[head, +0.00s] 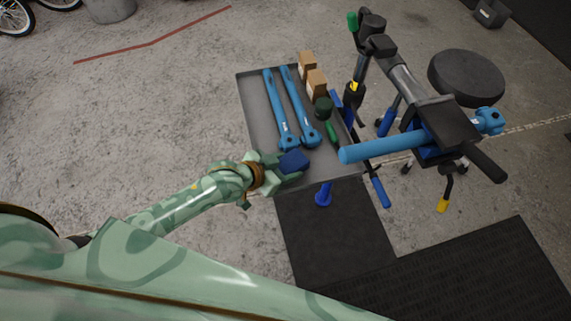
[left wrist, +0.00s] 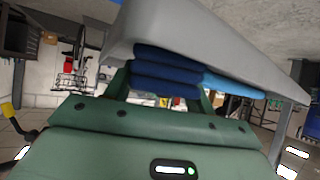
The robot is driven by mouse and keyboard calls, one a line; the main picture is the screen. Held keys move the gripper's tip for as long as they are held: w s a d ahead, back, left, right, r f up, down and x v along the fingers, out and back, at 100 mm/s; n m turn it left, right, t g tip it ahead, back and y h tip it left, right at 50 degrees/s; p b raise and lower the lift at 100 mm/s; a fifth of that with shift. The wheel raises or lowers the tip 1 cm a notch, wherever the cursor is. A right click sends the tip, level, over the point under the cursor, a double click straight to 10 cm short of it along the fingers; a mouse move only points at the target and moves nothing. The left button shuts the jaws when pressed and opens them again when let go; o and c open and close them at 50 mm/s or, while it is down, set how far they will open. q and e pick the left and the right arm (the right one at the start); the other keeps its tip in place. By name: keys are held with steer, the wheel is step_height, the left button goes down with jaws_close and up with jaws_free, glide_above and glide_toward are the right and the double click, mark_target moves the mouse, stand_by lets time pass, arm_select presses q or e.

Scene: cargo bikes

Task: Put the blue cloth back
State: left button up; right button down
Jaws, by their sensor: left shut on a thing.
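The blue cloth (head: 294,161) is a small dark-blue folded bundle at the near edge of the grey tray (head: 258,112). My left gripper (head: 284,169) reaches in from the left and is shut on it. In the left wrist view the folded layers of the cloth (left wrist: 166,72) show between the green fingers, close against the pale grey tray (left wrist: 225,38). I cannot tell whether the cloth rests on the tray or is held just above it. My right gripper is not in view.
Two long blue tools (head: 278,107), small cardboard boxes (head: 317,83) and a green-handled mallet (head: 324,108) lie on the tray. A work stand (head: 415,92) holding a blue tube (head: 390,146) stands to the right, by a black stool (head: 466,76). Dark mats (head: 325,235) lie in front.

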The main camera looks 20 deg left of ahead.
arm_select(q)
steer(key=shift+f, duration=0.4)
steer(key=o, duration=1.1)
steer(key=p+v, duration=0.5)
steer(key=v, duration=1.1)
steer(key=shift+s+r+p, duration=0.1)
steer(key=shift+r+p, duration=0.05)
steer(key=shift+p, duration=0.2)
